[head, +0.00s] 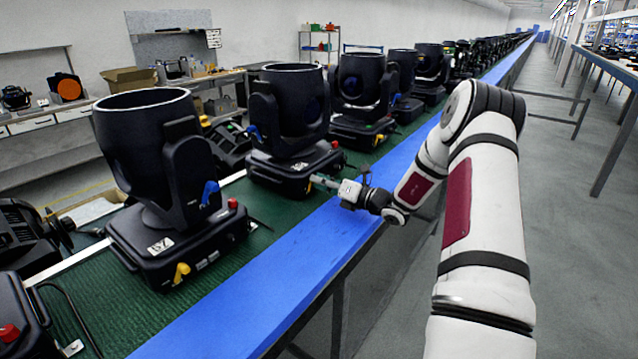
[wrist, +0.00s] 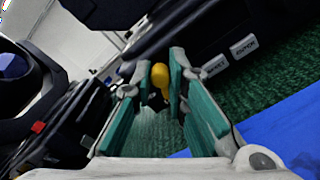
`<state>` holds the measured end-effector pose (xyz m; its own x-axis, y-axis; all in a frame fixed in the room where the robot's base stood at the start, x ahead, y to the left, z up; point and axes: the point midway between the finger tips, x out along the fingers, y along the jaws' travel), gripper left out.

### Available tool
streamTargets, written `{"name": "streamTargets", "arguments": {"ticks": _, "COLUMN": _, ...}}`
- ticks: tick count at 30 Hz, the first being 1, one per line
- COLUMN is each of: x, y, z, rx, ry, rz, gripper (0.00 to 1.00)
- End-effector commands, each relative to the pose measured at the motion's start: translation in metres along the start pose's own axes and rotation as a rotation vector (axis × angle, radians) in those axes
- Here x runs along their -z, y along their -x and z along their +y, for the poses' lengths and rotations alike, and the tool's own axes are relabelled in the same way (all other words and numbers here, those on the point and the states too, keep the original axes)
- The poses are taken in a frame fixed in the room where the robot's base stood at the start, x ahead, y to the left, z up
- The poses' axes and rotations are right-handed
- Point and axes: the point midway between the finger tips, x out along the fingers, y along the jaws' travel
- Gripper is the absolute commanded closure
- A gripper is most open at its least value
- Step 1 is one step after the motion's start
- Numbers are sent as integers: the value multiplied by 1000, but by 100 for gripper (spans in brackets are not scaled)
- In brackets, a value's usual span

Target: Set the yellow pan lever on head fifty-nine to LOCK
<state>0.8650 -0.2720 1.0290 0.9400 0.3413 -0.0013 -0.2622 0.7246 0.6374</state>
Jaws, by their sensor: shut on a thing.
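My gripper (head: 321,181) reaches from the right to the base of the second moving head (head: 292,172) along the conveyor. In the wrist view the yellow pan lever (wrist: 160,74) sits between the green-padded fingertips of my gripper (wrist: 162,84), which are shut on it. The lever's rounded end shows between the pads; its lower part is partly hidden. In the head view the gripper covers this lever. White labels (wrist: 214,67) are on the dark base beside it; their print is too small to read surely. I cannot read this head's number.
A nearer head (head: 160,220) stands at the left with a number plate, a yellow lever (head: 181,273) and a blue lever (head: 210,192). More heads stand in a row behind. A blue rail (head: 240,318) edges the green belt (head: 95,318). The grey floor at the right is open.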

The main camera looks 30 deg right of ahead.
Motion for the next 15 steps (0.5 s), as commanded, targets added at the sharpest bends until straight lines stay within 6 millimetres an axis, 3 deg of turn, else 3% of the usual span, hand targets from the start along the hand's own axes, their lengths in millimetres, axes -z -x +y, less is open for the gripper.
{"name": "streamTargets", "arguments": {"ticks": 15, "x": -4, "y": -4, "z": -2, "rx": -9, "ry": -158, "rz": -4, "gripper": 100}}
